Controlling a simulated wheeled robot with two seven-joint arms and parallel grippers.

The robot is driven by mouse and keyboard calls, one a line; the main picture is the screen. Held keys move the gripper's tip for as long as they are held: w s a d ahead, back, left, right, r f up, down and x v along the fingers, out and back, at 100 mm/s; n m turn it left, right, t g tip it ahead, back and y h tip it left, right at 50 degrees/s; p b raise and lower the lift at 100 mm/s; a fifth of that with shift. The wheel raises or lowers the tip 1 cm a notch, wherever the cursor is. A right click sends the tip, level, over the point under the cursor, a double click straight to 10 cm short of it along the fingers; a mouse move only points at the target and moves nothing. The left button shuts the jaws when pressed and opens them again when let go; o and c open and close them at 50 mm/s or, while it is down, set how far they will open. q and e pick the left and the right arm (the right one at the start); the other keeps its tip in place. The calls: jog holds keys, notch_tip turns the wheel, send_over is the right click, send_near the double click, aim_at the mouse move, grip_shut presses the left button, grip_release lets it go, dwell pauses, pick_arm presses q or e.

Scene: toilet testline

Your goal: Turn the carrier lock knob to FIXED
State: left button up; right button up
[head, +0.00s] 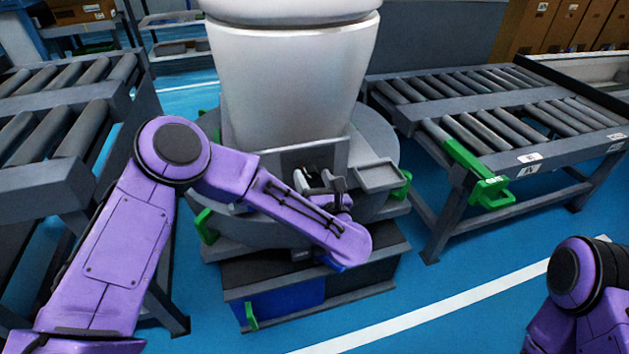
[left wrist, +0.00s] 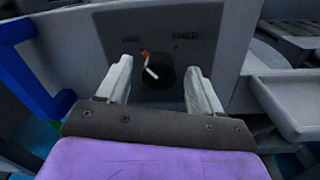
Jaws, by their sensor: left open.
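The carrier lock knob (left wrist: 156,76) is dark and round, with a white pointer and an orange-red tip. It sits on a grey label plate (left wrist: 205,45) on the carrier. The pointer tip leans up and left, towards a blurred left label; the word FIXED (left wrist: 186,36) is at the upper right. My left gripper (left wrist: 160,80) is open, its two pale fingers on either side of the knob; I cannot tell if they touch it. In the head view my left gripper (head: 325,182) is at the carrier front, and my arm hides the knob. My right gripper is out of view.
A white toilet (head: 292,85) stands on the round grey carrier (head: 378,135). A small grey tray (head: 380,177) juts out right of the gripper. Roller conveyors stand left (head: 60,110) and right (head: 500,110). Blue floor is free in front.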

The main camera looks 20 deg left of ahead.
pick_arm(q)
jog(key=c, duration=1.1)
jog(key=shift+o, duration=0.2)
jog(key=shift+m, duration=0.3)
jog(key=m+p, duration=0.2)
jog(key=m, duration=0.1)
jog(key=shift+d+r, duration=0.1)
jog(key=m+p, duration=0.2)
jog(key=m, duration=0.3)
jog(key=m+p, duration=0.2)
jog(key=m, duration=0.2)
jog(key=shift+f+t, duration=0.2)
jog(key=shift+t, duration=0.1)
jog(key=shift+f+m+p, duration=0.15)
jog(key=shift+m+p, duration=0.5)
jog(key=shift+m, duration=1.45)
